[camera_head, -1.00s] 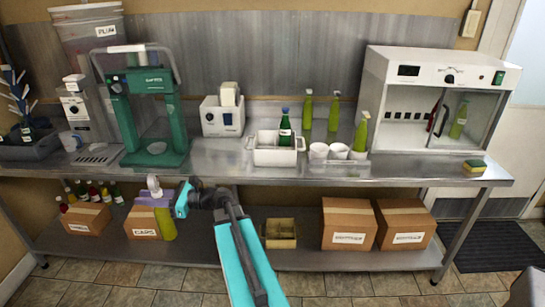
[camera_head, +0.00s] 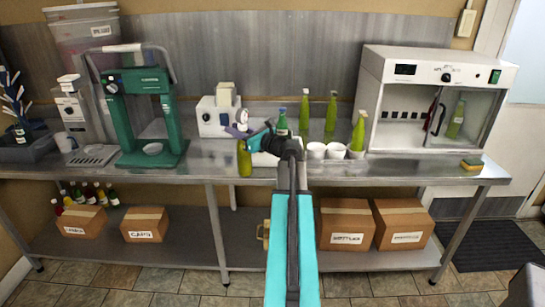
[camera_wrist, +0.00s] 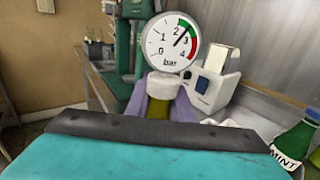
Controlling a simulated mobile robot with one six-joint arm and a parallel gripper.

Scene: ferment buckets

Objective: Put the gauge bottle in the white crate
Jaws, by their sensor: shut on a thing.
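The gauge bottle (camera_head: 245,160) is a yellow-green bottle with a round pressure dial on top. My gripper (camera_head: 240,131) is shut on it near its neck and holds it upright, at the counter's front edge, left of the white crate. In the wrist view the dial (camera_wrist: 173,43) faces me, with the white cap under it and the purple fingers on both sides of the neck. The white crate (camera_head: 263,159) stands on the counter, largely hidden behind my arm.
Green bottles (camera_head: 330,118) and white cups (camera_head: 316,151) stand right of the crate. A white box-shaped device (camera_head: 217,118) stands behind the gauge bottle. The green machine (camera_head: 152,120) is to the left. The counter between the machine and the bottle is clear.

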